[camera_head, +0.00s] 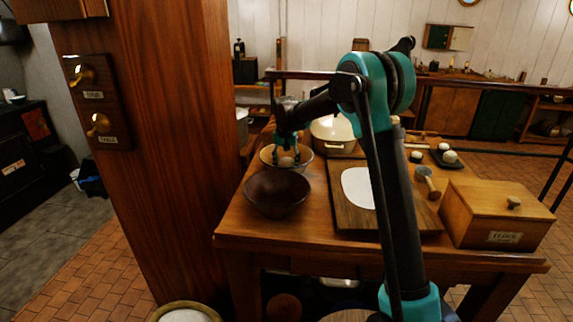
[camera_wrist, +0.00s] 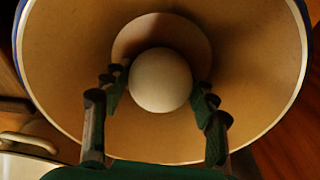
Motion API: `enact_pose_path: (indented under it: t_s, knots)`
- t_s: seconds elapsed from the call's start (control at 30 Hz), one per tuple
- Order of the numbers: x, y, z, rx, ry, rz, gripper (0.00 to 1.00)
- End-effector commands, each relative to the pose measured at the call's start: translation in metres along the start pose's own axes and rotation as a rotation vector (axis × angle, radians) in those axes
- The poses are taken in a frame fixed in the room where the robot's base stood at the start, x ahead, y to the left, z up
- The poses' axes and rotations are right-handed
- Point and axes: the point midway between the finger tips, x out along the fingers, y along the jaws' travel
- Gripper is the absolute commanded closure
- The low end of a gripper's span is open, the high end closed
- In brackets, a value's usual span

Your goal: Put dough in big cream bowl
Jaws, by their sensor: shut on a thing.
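The dough (camera_wrist: 160,80) is a smooth, pale round ball, held between the fingers of my gripper (camera_wrist: 158,92). It also shows small between the fingertips in the head view (camera_head: 287,161). The big cream bowl (camera_wrist: 60,60) has a tan inside and a blue-edged rim, and it surrounds the dough in the wrist view. In the head view the bowl (camera_head: 306,166) stands on the wooden table, behind a dark wooden bowl. My gripper (camera_head: 288,154) points down into the cream bowl. I cannot tell whether the dough touches the bowl's bottom.
The dark wooden bowl (camera_head: 277,194) stands in front of the cream bowl. A lidded cream pot (camera_head: 335,133) is close behind it. A board (camera_head: 345,213) with a flat white sheet, a scoop (camera_head: 428,183) and a wooden flour box (camera_head: 495,212) lie to the right. A thick wooden post (camera_head: 165,150) rises at left.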

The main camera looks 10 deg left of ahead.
Motion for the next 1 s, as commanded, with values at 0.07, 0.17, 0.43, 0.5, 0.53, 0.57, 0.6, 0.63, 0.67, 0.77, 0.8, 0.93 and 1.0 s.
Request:
enact_pose_path:
  t_s: [0.07, 0.17, 0.43, 0.5, 0.53, 0.57, 0.6, 0.63, 0.67, 0.77, 0.8, 0.93, 1.0]
  knots:
    - [0.0, 0.0, 0.0, 0.0, 0.0, 0.0, 0.34]
    - [0.0, 0.0, 0.0, 0.0, 0.0, 0.0, 0.22]
    - [0.0, 0.0, 0.0, 0.0, 0.0, 0.0, 0.21]
    - [-0.001, 0.0, 0.0, 0.0, 0.0, 0.0, 0.21]
    - [-0.003, 0.0, 0.0, 0.0, 0.0, 0.0, 0.21]
    - [-0.005, 0.0, 0.0, 0.0, 0.0, 0.0, 0.21]
    - [-0.008, 0.0, 0.0, 0.0, 0.0, 0.0, 0.21]
    - [-0.012, 0.0, 0.0, 0.0, 0.0, 0.0, 0.21]
    - [-0.016, 0.0, 0.0, 0.0, 0.0, 0.0, 0.21]
    - [-0.034, 0.0, 0.0, -0.001, 0.0, 0.0, 0.21]
    - [-0.042, 0.0, 0.0, -0.001, 0.0, 0.0, 0.21]
    - [-0.07, 0.0, 0.0, -0.001, 0.0, 0.0, 0.21]
    - [-0.084, 0.0, 0.0, -0.001, 0.0, 0.0, 0.21]
